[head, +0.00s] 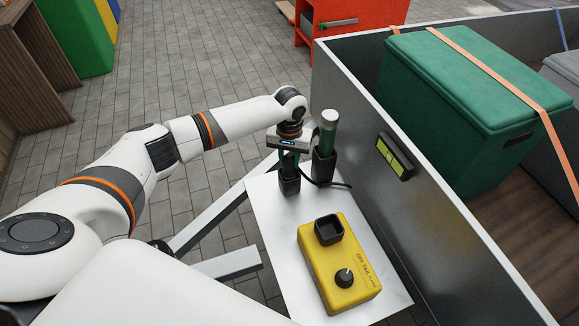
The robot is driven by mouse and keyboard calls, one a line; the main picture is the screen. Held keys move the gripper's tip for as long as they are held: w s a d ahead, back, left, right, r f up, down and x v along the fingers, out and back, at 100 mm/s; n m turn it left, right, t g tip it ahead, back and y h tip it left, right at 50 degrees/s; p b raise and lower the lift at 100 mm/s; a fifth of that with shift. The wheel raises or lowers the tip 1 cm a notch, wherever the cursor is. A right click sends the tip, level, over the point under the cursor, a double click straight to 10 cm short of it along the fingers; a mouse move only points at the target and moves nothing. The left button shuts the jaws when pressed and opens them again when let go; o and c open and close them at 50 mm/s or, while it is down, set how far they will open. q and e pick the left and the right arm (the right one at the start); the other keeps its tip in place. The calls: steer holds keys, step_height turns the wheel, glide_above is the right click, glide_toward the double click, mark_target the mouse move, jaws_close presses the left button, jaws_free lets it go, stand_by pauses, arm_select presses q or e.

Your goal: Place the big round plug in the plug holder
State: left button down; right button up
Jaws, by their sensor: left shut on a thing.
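My left gripper (289,158) points down over the far end of a small white table. It is shut on a slim green piece, mostly hidden by the gripper, just above a black square sleeve (289,183). I cannot tell whether this is the big round plug or whether it sits in the sleeve. Just right of the gripper, a green round cylinder with a pale top (328,122) stands upright in another black sleeve (323,168). A yellow box (317,265) nearer me carries an empty black square socket (328,230) and a black knob (345,278). My right gripper is out of view.
The white table (277,240) has bare room left of the yellow box.

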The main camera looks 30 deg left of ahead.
mark_target(289, 172)
arm_select(q)
step_height(289, 172, down, 3)
steer(key=shift+b, duration=0.35)
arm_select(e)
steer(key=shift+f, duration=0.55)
arm_select(q)
steer(key=c, duration=1)
jaws_free()
steer(key=shift+f, duration=0.15)
steer(key=shift+c, duration=0.2)
